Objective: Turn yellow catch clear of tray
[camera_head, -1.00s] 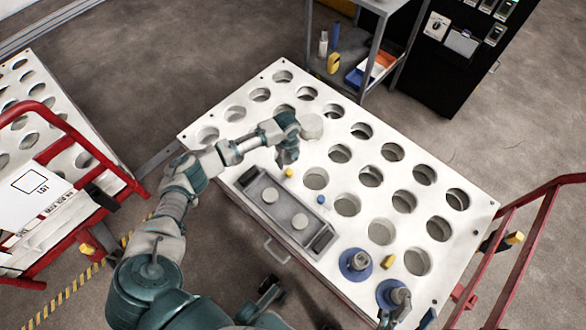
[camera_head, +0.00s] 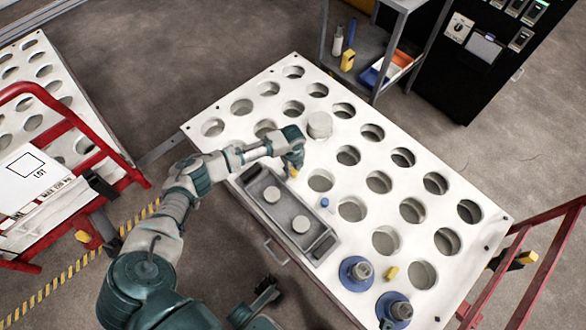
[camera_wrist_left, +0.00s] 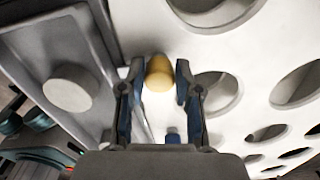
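The grey tray (camera_head: 263,212) lies in the white perforated plate and holds two round pale pucks. The small yellow catch (camera_head: 294,173) stands at the tray's far long edge, partly covered by my left gripper (camera_head: 295,160) in the head view. In the left wrist view the catch (camera_wrist_left: 158,74) sits between the two fingertips of my left gripper (camera_wrist_left: 160,80). The fingers are apart, with a narrow gap on each side of the catch. A blue catch (camera_head: 326,203) stands farther right along the same tray edge. My right gripper is not in view.
A pale round cap (camera_head: 320,125) sits on the plate just beyond my left gripper. Two blue flanged parts (camera_head: 355,274) and another yellow piece (camera_head: 391,273) are at the near right. Red rails (camera_head: 530,262) flank the plate, and a shelf cart (camera_head: 372,45) stands behind.

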